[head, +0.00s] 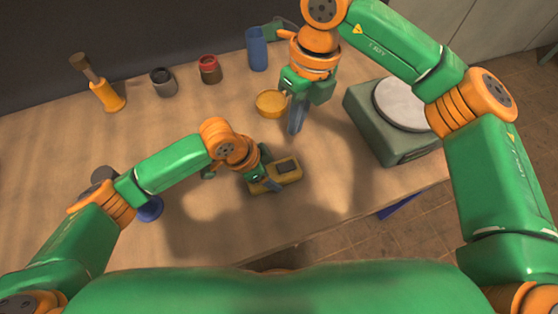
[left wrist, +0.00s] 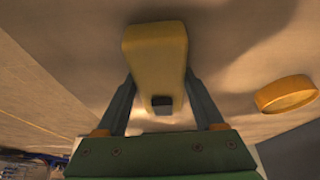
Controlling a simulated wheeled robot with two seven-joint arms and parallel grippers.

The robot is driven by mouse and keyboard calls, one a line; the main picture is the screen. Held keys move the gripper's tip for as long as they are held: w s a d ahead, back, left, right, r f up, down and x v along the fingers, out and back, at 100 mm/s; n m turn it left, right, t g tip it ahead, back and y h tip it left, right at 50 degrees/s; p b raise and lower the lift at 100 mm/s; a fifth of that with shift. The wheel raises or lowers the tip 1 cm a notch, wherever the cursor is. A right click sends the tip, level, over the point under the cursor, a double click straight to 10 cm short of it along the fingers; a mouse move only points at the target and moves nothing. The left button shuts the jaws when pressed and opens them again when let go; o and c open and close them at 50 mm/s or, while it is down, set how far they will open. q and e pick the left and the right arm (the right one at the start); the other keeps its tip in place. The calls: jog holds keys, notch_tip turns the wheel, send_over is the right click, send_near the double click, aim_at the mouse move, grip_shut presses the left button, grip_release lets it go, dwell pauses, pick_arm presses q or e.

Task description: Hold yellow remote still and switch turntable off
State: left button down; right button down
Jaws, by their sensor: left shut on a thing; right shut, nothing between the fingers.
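The yellow remote (head: 290,179) lies on the table with a dark patch on its top. My left gripper (head: 267,175) is shut on it, and its arm hides part of it. In the left wrist view the fingers (left wrist: 160,100) stand on both sides of the yellow remote (left wrist: 156,55), around the end with a small dark block. The turntable (head: 376,132), a grey-green box with a pale round platter (head: 402,102), stands at the right of the table; I cannot make out its switch.
The yellow round dish (head: 270,103) is close to my right gripper and also shows in the left wrist view (left wrist: 286,94). A blue cup (head: 257,48), red jar (head: 209,69), dark jar (head: 163,82) and orange brush holder (head: 106,97) stand along the back. The table's front right is clear.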

aim_at(282, 166)
jog(key=r+m, duration=0.1)
jog(key=m, duration=0.2)
jog(key=shift+s+a+r, duration=0.15)
jog(key=shift+a+r, duration=0.15)
jog(key=shift+r, duration=0.05)
jog(key=f, duration=0.4)
jog(key=a+f, duration=0.1)
jog(key=f, duration=0.9)
jog(key=shift+s+a, duration=0.3)
